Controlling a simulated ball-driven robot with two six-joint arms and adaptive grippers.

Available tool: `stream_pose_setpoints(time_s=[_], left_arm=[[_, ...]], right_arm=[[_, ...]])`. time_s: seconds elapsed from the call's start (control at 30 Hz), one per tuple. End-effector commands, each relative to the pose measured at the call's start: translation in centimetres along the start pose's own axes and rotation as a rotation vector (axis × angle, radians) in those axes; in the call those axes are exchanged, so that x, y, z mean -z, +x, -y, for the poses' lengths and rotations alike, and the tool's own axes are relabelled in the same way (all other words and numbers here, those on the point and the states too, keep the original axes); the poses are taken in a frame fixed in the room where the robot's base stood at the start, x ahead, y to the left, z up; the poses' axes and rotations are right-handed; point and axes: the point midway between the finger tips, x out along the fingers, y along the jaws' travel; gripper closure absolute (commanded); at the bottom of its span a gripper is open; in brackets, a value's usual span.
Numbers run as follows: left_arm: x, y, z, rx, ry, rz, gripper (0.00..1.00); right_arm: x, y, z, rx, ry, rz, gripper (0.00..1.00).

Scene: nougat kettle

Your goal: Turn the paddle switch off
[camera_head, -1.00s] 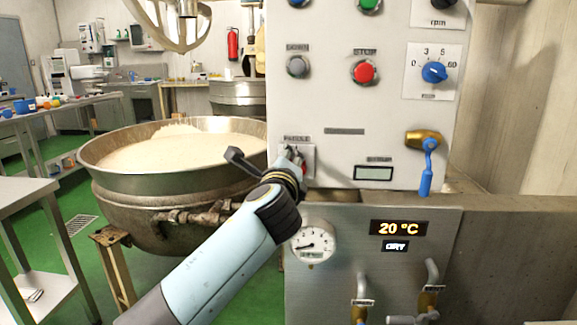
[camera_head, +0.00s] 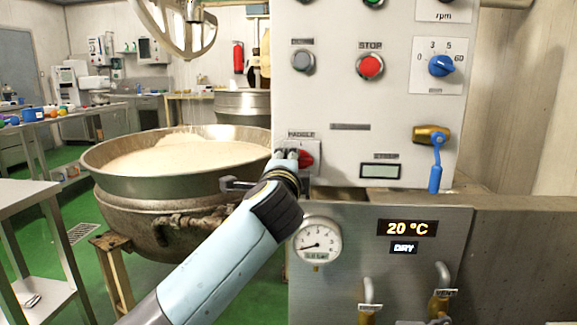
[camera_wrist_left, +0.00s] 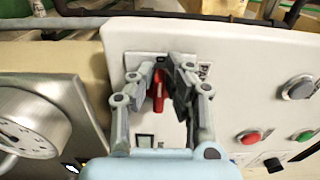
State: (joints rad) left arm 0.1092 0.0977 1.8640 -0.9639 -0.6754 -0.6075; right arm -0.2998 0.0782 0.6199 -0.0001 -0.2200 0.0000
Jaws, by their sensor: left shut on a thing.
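The paddle switch (camera_head: 306,159) is a red handle on a light plate, under the PADDLE label on the white control panel (camera_head: 345,100). My left gripper (camera_head: 290,155) reaches it from below and partly covers it in the head view. In the left wrist view the red handle (camera_wrist_left: 158,88) stands between the two grey fingers of my left gripper (camera_wrist_left: 160,75), which is shut on it. The handle's ends are partly hidden by the fingers. My right gripper is in neither view.
A red STOP button (camera_head: 370,66), a grey button (camera_head: 302,61) and a blue dial (camera_head: 440,65) share the panel. A blue-handled valve (camera_head: 436,165) is at its right. A gauge (camera_head: 317,240) sits below. The large kettle (camera_head: 130,183) stands close left of my arm.

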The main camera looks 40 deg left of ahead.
Motion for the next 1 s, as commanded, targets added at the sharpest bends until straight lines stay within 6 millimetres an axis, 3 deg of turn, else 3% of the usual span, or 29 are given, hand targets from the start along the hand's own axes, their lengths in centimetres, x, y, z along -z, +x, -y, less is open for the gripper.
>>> stream_pose_setpoints(time_s=[0.43, 0.47, 0.6, 0.87, 1.0], left_arm=[[0.0, -0.1, -0.3, -0.007, -0.009, 0.001, 1.0], [0.0, -0.1, -0.3, -0.007, -0.009, 0.001, 0.84], [0.0, 0.0, -0.3, -0.005, -0.009, 0.001, 0.66], [0.0, -0.1, -0.1, -0.003, -0.008, 0.0, 0.64], [0.0, -1.3, -0.3, -0.005, -0.01, 0.0, 0.64]], right_arm=[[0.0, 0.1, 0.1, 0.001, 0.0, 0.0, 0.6], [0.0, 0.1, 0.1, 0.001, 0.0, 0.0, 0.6], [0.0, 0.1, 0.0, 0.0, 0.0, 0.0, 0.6], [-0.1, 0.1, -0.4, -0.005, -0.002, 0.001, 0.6], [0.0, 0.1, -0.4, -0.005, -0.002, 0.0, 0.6]])
